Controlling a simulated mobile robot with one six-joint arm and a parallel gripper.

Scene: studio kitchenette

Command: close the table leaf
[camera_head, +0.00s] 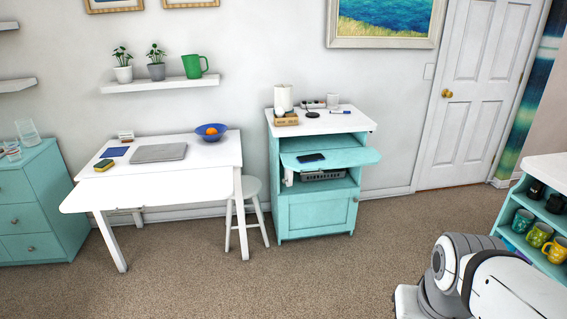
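The white table (205,147) stands against the wall on the left. Its white leaf (150,188) sticks out from the front edge, raised and about level, with a visible seam between it and the tabletop. The leaf looks bare. A support piece shows under it, partly hidden. My gripper is not in view. Only the white and grey links of my arm show at the lower right, well apart from the table.
A laptop (158,153), a blue bowl (207,132) and small items lie on the tabletop. A white stool (250,187) stands at its right. A teal cabinet (315,212) has a flap (358,158) out, with a phone (310,157). Carpet in front is clear.

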